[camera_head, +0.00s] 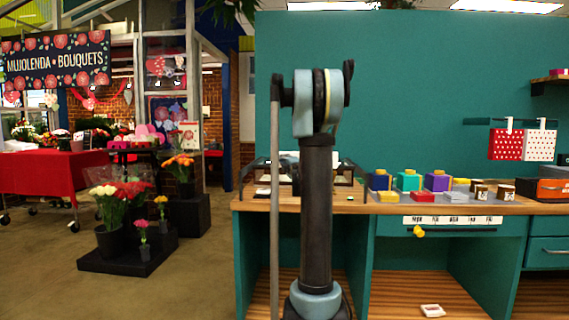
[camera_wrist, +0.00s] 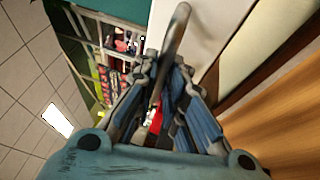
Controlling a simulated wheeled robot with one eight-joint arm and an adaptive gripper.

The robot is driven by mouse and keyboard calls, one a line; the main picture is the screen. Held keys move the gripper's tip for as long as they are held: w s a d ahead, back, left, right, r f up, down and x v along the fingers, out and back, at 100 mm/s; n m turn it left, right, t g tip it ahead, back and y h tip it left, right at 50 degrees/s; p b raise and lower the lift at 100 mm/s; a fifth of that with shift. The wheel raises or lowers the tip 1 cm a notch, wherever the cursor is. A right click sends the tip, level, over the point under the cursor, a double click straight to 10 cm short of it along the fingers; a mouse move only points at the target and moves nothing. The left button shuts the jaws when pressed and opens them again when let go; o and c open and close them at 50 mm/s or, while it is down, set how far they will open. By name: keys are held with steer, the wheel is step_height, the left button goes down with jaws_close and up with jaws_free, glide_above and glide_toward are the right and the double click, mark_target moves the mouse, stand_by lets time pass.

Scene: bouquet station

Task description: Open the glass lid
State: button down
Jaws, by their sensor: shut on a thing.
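A low dark-framed glass case (camera_head: 347,182) stands on the wooden counter in the head view, largely hidden behind my upright arm. Its frame shows on both sides of the arm. I cannot tell from here how far its glass lid is raised. My gripper (camera_wrist: 160,88) shows in the wrist view, its blue-grey fingers closed around a slim grey-brown bar (camera_wrist: 174,35), which looks like a handle. The bar runs up from between the fingers. In the head view the gripper is hidden behind the arm.
Small coloured boxes (camera_head: 408,180) and jars (camera_head: 505,190) stand on the wooden counter (camera_head: 395,208) to the right of the case. A teal wall (camera_head: 420,70) rises behind. Flowers in pots (camera_head: 112,225) stand on the left.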

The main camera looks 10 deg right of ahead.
steer(key=s+a, duration=0.2)
steer(key=s, duration=0.6)
steer(key=s+a, duration=0.2)
steer(key=s, duration=0.6)
steer(key=shift+a, duration=0.4)
steer(key=shift+s+f, duration=0.1)
steer(key=c, duration=1.7)
jaws_free()
steer(key=shift+f, duration=0.1)
steer(key=shift+o, duration=0.2)
steer(key=s+d+f, duration=0.1)
steer(key=s+f, duration=0.1)
steer(key=s, duration=0.9)
steer(key=shift+s, duration=0.2)
